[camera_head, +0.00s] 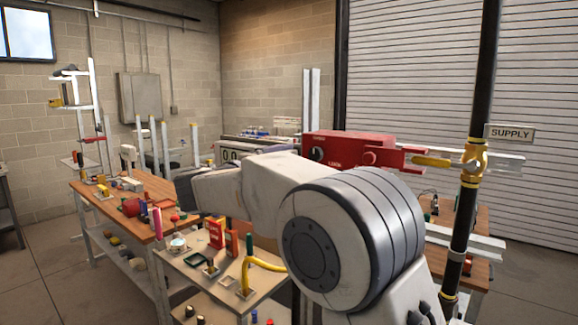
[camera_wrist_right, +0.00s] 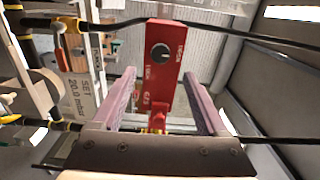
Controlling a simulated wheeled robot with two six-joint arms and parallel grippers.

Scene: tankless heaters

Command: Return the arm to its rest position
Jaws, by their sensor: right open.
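My right arm (camera_head: 350,240) crosses the head view from the lower right; its large joint and pale link hide part of the scene behind. My right gripper's two pinkish fingers stand apart in the right wrist view (camera_wrist_right: 160,88). A red tool with a black dial (camera_wrist_right: 160,60) shows in line with the gap between them, and they do not visibly clamp it. In the head view the red tool (camera_head: 345,148) reaches right toward a yellow handle (camera_head: 432,161) by the black pipe. My left gripper is not in view.
The black upright pipe (camera_head: 475,110) with a yellow fitting stands at the right beside a SUPPLY sign (camera_head: 511,133). A wooden bench (camera_head: 110,205) and a lower cart (camera_head: 222,292) hold several small parts. A tag (camera_wrist_right: 82,93) and dark pipes show in the wrist view. Floor is open at far left.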

